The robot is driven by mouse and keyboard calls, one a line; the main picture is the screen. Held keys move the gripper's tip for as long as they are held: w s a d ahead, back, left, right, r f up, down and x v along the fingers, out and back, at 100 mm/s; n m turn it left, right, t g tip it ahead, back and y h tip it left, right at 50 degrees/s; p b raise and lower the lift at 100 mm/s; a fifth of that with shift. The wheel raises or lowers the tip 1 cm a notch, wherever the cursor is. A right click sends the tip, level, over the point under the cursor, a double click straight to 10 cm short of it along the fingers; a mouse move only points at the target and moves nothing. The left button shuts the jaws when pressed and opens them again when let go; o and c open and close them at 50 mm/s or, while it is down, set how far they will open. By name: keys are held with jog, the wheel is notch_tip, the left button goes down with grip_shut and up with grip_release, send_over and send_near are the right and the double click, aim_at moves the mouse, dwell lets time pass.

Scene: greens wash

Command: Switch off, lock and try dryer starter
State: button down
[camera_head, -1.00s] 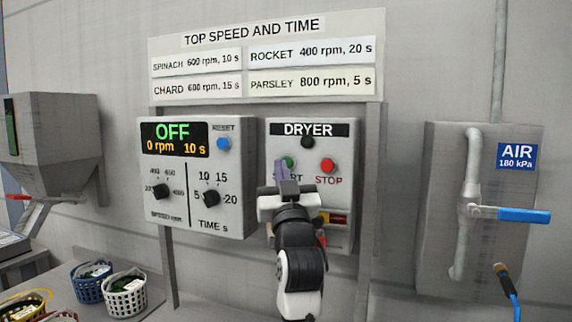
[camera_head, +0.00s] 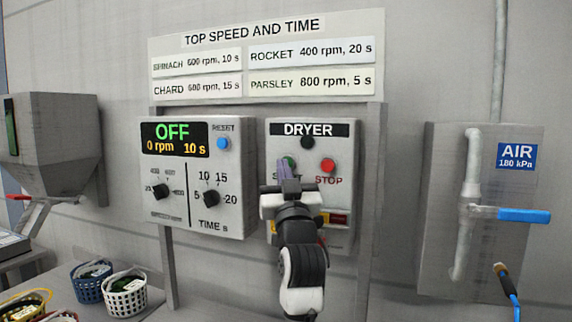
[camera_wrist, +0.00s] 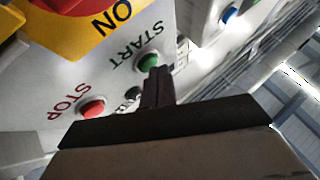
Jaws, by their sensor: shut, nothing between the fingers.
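The grey dryer starter box (camera_head: 345,150) hangs on the panel under a DRYER label, with a dark round lamp (camera_head: 308,143), a green START button (camera_head: 290,161) and a red STOP button (camera_head: 327,166). My gripper (camera_head: 285,172) is shut and empty, its tips in front of the START label. In the wrist view the shut fingertips (camera_wrist: 158,82) are close beside the green START button (camera_wrist: 148,61); I cannot tell whether they touch it. The yellow-and-red switch (camera_head: 339,219) is partly hidden by my gripper; its yellow plate (camera_wrist: 132,14) reads ON in the wrist view.
The speed and time box (camera_head: 190,215) at left shows OFF, 0 rpm, 10 s, with a blue RESET button (camera_head: 223,143). A speed chart (camera_head: 265,60) is above. At right is an air valve with a blue handle (camera_head: 522,215). Baskets (camera_head: 125,298) stand at lower left.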

jog(key=shift+w+d, duration=0.15)
jog(key=shift+w, duration=0.1)
jog(key=shift+s, duration=0.1)
dwell(0.6)
jog(key=shift+s+a, duration=0.35)
jog(key=shift+s, duration=0.3)
jog(key=shift+s+a, duration=0.35)
jog(key=shift+s, duration=0.45)
jog(key=shift+s+a, duration=0.3)
jog(key=shift+s, duration=0.45)
jog(key=shift+s+a, duration=0.35)
jog(key=shift+s, duration=0.45)
jog(key=shift+f, duration=0.15)
